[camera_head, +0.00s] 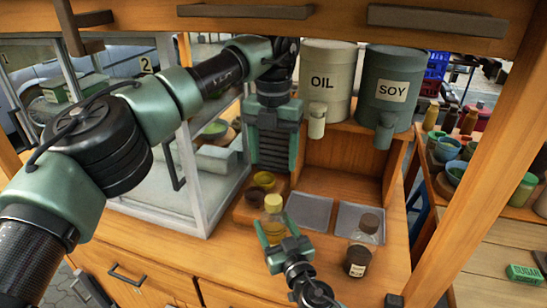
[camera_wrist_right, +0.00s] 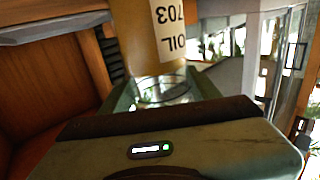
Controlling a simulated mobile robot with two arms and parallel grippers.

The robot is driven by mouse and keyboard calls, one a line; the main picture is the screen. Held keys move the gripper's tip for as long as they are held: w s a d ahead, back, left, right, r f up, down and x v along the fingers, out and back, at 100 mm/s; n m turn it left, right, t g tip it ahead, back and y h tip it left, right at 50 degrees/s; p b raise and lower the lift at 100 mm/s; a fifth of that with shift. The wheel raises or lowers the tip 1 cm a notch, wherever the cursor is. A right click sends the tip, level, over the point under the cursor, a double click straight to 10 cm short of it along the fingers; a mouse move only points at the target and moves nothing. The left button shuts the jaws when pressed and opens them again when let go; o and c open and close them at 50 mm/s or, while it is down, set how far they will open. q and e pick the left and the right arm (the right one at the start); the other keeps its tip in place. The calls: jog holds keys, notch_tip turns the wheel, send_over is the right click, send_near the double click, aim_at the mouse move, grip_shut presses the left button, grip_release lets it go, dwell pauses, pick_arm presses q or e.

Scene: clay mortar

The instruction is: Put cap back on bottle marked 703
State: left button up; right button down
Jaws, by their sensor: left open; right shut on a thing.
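In the head view the bottle (camera_head: 274,226) is upright between the fingers of my right gripper (camera_head: 277,238), over the counter. My left gripper (camera_head: 273,165) is open and empty, pointing down behind and above the bottle.
A dark-capped bottle (camera_head: 361,246) stands to the right. Two grey trays (camera_head: 309,212) lie behind. OIL (camera_head: 326,80) and SOY (camera_head: 391,88) dispensers stand on a shelf. A glass case (camera_head: 190,175) is at left.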

aim_at(279, 235)
jog(key=shift+c, duration=1.4)
grip_release()
jog(key=b+v, duration=0.1)
jog(key=v, duration=0.6)
jog(key=shift+f, duration=0.1)
jog(key=shift+s+d, duration=0.15)
jog(key=shift+s, duration=0.25)
